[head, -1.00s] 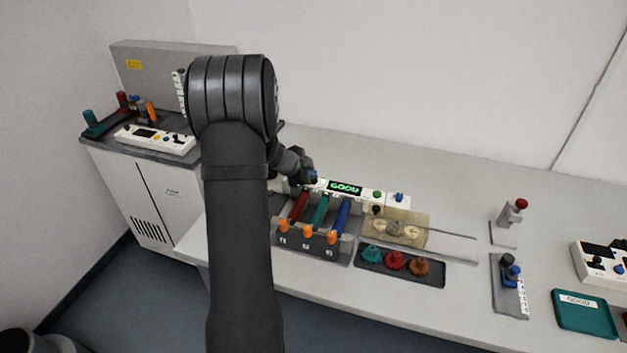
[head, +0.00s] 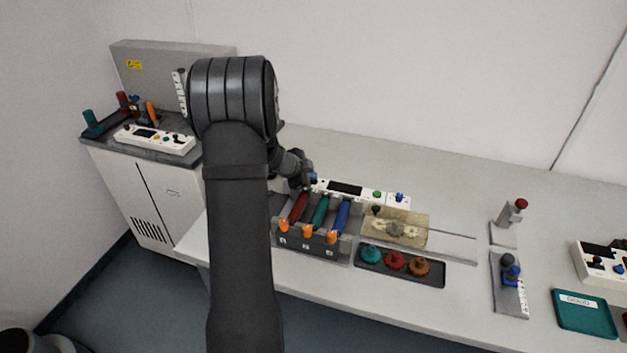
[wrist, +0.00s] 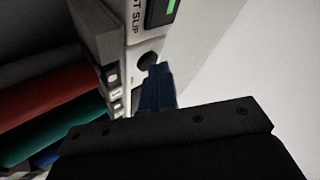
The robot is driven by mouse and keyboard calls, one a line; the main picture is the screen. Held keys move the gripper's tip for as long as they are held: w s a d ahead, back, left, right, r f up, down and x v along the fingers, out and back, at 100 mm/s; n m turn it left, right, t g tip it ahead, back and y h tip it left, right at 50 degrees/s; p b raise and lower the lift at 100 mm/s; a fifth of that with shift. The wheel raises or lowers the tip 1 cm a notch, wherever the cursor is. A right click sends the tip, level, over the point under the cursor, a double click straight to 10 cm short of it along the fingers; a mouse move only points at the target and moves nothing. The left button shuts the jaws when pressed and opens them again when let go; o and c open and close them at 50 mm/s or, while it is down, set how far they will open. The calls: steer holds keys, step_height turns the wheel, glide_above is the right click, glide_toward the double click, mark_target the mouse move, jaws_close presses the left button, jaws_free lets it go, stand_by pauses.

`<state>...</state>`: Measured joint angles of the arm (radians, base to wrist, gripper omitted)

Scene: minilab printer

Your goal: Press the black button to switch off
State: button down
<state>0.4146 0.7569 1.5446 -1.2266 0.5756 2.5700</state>
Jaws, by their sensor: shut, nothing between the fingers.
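The white control panel (head: 361,190) stands at the back of the bench behind the coloured tubes. Its display (head: 345,188) is dark in the head view. My gripper (head: 310,179) is at the panel's left end and hides that part there. In the wrist view my gripper (wrist: 157,84) is shut, with its blue fingertips together and nothing between them. The round black button (wrist: 148,59) shows just beyond the fingertips on the panel's white face. The tips overlap its lower edge; whether they touch it, I cannot tell.
Red, teal and blue tubes (head: 320,211) lie in a grey rack in front of the panel. A green button (head: 377,195) and a blue knob (head: 399,197) sit on its right part. A dark tray (head: 437,277) holds coloured knobs. The right-hand bench behind is clear.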

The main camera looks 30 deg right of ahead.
steer(key=shift+r, duration=0.85)
steer(key=shift+r, duration=2.5)
steer(key=shift+r, duration=1.9)
steer(key=shift+f, duration=0.1)
